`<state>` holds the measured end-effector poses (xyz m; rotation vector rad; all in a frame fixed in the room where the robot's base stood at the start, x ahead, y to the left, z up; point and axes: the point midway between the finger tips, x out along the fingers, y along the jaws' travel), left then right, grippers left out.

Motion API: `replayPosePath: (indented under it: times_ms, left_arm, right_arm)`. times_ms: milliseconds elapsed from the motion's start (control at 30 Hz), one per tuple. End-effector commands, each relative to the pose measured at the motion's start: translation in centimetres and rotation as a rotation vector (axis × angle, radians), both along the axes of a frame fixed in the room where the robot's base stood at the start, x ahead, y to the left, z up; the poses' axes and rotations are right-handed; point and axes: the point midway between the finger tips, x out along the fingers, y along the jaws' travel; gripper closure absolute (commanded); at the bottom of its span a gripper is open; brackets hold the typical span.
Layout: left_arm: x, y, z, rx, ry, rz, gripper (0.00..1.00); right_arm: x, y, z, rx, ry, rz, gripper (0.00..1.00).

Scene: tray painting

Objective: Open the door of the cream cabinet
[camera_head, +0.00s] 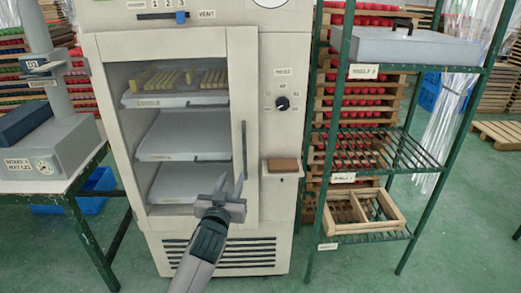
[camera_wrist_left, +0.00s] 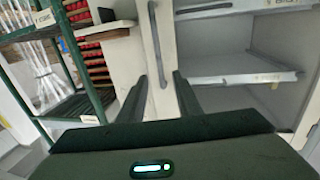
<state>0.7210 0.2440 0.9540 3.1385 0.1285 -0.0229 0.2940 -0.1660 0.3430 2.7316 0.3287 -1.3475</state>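The cream cabinet (camera_head: 285,60) stands in the middle of the head view. Its framed door (camera_head: 238,60) looks shut, and trays show through its window. A dark vertical handle (camera_head: 244,150) runs along the door's right side. My left gripper (camera_head: 230,182) is open in front of the door, by the handle's lower end. In the left wrist view, the handle (camera_wrist_left: 156,45) stands ahead, between the lines of the two spread fingers (camera_wrist_left: 160,88). I see nothing between the fingers, and contact with the handle cannot be told. My right gripper is not in view.
A brown block (camera_head: 283,165) sits on a small ledge right of the door. A green shelf rack (camera_head: 327,150) with a wooden crate (camera_head: 365,212) stands to the right. A table (camera_head: 95,175) with a grey device (camera_head: 60,140) stands to the left.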

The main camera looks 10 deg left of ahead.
Motion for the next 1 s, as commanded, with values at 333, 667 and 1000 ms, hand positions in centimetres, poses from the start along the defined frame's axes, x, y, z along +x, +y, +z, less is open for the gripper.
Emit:
replayPosePath:
  times_ms: [333, 667, 1000]
  left_arm:
    - [-0.1, 0.0, 0.8, -0.003, -0.014, 0.002, 0.69]
    - [1.3, 0.1, 0.8, -0.001, -0.013, 0.002, 0.69]
    - [6.3, 0.6, 0.9, -0.001, -0.012, 0.003, 0.69]
  right_arm:
    - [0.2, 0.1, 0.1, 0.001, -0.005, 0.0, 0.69]
    - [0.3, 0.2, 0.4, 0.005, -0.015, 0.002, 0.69]
    - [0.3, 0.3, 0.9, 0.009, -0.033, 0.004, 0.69]
